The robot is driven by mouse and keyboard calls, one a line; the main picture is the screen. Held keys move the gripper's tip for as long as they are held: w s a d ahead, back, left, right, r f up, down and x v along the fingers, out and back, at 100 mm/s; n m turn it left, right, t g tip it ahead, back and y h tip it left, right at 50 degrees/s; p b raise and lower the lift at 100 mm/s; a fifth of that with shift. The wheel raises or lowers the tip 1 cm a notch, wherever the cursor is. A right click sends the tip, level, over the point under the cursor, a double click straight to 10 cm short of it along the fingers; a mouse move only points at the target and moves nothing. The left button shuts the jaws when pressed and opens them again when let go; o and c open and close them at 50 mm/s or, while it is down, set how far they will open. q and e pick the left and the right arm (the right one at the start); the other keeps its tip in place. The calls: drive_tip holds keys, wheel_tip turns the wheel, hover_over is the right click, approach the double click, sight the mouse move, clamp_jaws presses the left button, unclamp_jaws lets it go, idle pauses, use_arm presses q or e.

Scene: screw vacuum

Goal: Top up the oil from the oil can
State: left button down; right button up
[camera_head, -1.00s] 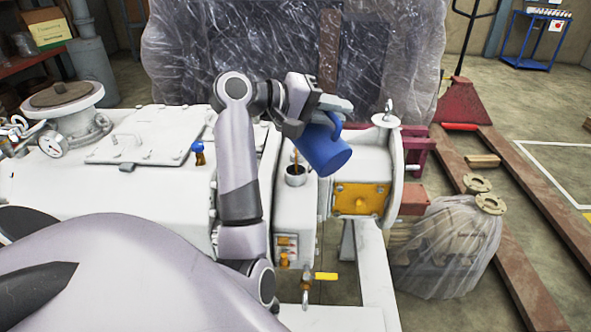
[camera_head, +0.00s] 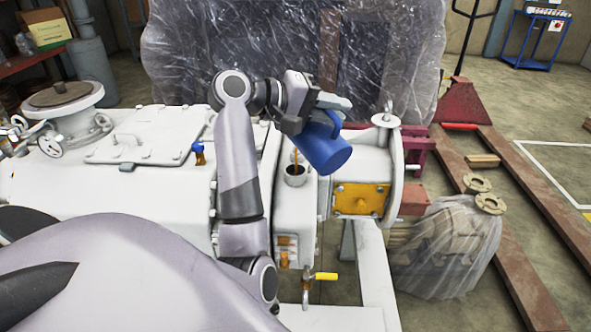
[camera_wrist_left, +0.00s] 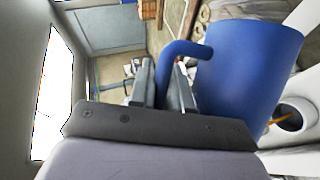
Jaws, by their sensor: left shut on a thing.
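The blue oil can (camera_head: 325,150) is held tilted above the white pump housing. My left gripper (camera_head: 325,112) is shut on its handle; the can (camera_wrist_left: 245,65) and its curved handle (camera_wrist_left: 178,52) also show in the left wrist view, with the fingers (camera_wrist_left: 165,85) on either side of the handle. A thin amber stream of oil (camera_head: 296,157) falls into the round filler opening (camera_head: 296,174), left of the can. The opening also shows in the left wrist view (camera_wrist_left: 292,118), with the stream at its mouth. A small sight window (camera_head: 287,246) sits on the housing front. My right gripper is not in view.
A yellow-handled valve (camera_head: 324,277) sticks out low at the front. A flanged end with a yellow plate (camera_head: 360,199) stands right of the opening. A blue-topped fitting (camera_head: 198,150) stands left of my arm. Plastic-wrapped goods (camera_head: 290,60) stand behind.

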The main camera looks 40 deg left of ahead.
use_arm(q)
drive_tip(key=shift+a+p, duration=0.35)
idle(1.6)
